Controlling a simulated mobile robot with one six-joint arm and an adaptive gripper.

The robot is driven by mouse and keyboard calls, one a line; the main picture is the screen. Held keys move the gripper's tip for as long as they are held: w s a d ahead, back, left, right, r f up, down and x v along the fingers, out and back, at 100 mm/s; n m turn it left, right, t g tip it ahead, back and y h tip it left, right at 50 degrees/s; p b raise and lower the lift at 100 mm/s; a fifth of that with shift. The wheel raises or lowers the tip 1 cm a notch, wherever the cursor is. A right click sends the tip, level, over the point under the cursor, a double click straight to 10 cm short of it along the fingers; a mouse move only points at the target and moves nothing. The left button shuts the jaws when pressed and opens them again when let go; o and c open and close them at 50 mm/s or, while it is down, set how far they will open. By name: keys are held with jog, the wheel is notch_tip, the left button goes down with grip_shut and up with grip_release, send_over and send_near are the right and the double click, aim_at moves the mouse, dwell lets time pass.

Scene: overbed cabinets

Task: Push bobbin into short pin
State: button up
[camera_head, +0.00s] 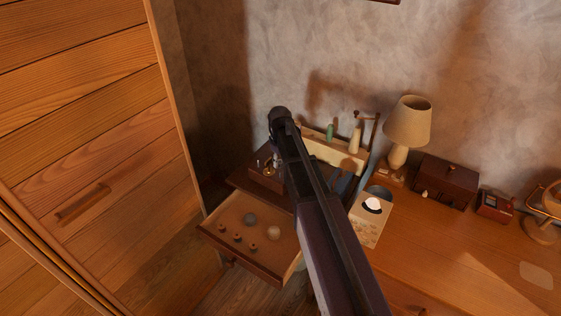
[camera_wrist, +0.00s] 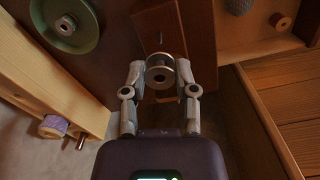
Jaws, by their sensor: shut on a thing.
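In the wrist view, my gripper (camera_wrist: 160,78) is shut on a pale grey bobbin (camera_wrist: 160,61), one finger on each side. The bobbin's round end with a dark centre hole faces the camera. Just above it in the picture, a thin short pin (camera_wrist: 160,38) stands on a dark brown wooden block. The bobbin appears apart from this pin, but the depth between them is hard to judge. In the head view, my arm hides the gripper and bobbin; a dark box with small upright pieces (camera_head: 268,178) shows left of the arm.
An open drawer (camera_head: 215,226) holds several small spools and two balls. A lamp (camera_head: 408,122) and a brown box (camera_head: 446,181) stand on the desk.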

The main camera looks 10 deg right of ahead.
jog(key=shift+f+b, duration=0.8)
jog(key=shift+f, duration=0.3)
jog(key=shift+f+b, duration=2)
dwell(1.0)
jog(key=o, duration=1)
jog(key=shift+r, duration=0.15)
notch_tip(320, 180, up, 9)
jog(key=p, duration=0.9)
jog(key=shift+r, duration=0.15)
